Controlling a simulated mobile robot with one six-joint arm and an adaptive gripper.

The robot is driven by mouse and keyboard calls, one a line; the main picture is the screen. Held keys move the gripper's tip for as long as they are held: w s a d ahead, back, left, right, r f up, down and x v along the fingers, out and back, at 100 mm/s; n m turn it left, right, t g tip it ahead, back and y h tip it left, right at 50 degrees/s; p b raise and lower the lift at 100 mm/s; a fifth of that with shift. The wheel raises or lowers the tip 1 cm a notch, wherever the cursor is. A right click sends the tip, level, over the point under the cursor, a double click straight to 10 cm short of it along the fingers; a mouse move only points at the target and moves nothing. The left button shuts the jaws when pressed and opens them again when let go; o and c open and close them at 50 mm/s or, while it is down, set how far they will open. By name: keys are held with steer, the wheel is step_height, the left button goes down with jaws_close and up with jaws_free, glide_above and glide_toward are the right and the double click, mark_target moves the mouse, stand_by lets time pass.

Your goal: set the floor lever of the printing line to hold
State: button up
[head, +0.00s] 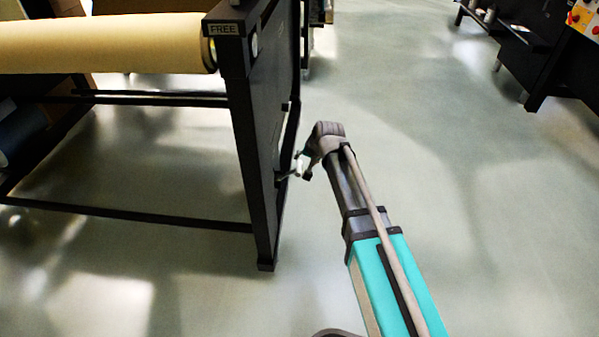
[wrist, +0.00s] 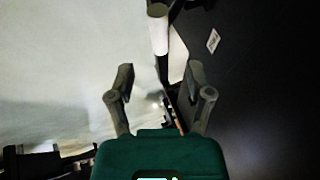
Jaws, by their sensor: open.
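In the wrist view a lever (wrist: 159,36) stands beside the dark side panel of the stand. It has a dark end, a white band and a thin dark rod. Its rod shows in line with the space between my fingertips, but I cannot tell how far off it is. My gripper (wrist: 161,72) is open, with one finger on each side of that line and no visible contact. In the head view my gripper (head: 292,172) is beside the stand's right side. The lever cannot be made out clearly there. A small white label (wrist: 213,40) is on the panel, too small to read.
The dark stand (head: 252,130) carries a kraft paper roll (head: 105,43) and a plate reading FREE (head: 223,29). Its frame is close to my gripper on the left. Floor to the right is clear. A dark machine with a yellow button panel (head: 582,18) stands at the far right.

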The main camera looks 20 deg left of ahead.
mark_target(300, 166)
steer(key=shift+b+x, duration=3.1)
steer(key=shift+x, duration=0.8)
jaws_close()
